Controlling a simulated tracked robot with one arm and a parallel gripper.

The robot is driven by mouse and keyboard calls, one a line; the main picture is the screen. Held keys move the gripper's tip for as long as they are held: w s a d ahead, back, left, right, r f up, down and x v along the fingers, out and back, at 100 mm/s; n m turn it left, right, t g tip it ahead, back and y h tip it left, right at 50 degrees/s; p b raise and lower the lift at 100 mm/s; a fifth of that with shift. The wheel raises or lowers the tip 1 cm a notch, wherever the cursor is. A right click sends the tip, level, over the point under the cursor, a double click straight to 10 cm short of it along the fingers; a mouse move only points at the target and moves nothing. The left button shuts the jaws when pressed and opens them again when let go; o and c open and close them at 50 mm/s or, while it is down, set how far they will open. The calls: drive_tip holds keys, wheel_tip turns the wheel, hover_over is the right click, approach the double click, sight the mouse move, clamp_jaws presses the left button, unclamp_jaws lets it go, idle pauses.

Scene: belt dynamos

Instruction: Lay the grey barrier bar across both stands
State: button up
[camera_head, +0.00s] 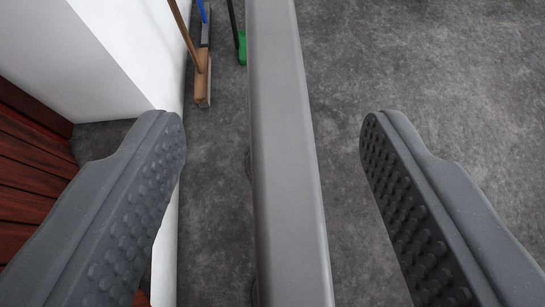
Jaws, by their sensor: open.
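The grey barrier bar (285,150) runs lengthwise through the middle of the view, from the top edge to the bottom edge, so both its ends are out of view. My gripper (273,135) is open. One finger is left of the bar and the other is right of it, with a clear gap on each side in the picture. Small dark parts show at the bar's left side, low down; I cannot tell what they are. I cannot make out either stand.
A white wall (120,45) stands at the left, with dark red wooden boards (30,165) beside it. A wooden broom (202,80), a blue-handled tool (204,30) and a green-ended tool (242,48) stand near the wall. The grey floor (430,70) at the right is clear.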

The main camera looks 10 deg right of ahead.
drive_tip(key=shift+v, duration=3.9)
drive_tip(key=w+a+r+n+t+y, duration=0.1)
drive_tip(key=w+a+r+y, duration=0.1)
drive_tip(key=r, duration=1.2)
drive_tip(key=w+a+r+n+t+y, duration=0.1)
drive_tip(key=w+a+r+y, duration=0.1)
drive_tip(key=r, duration=1.2)
drive_tip(key=s+d+r, duration=0.2)
drive_tip(key=s+r, duration=0.3)
drive_tip(key=r, duration=0.4)
drive_tip(key=s+d+r+t, duration=0.1)
drive_tip(key=s+d+r, duration=0.2)
drive_tip(key=r, duration=0.7)
drive_tip(key=s+d+r+n+t+h, duration=0.1)
drive_tip(key=s+d+r, duration=0.1)
drive_tip(key=s+r, duration=0.6)
drive_tip(key=shift+d+r, duration=0.25)
drive_tip(key=shift+r, duration=0.45)
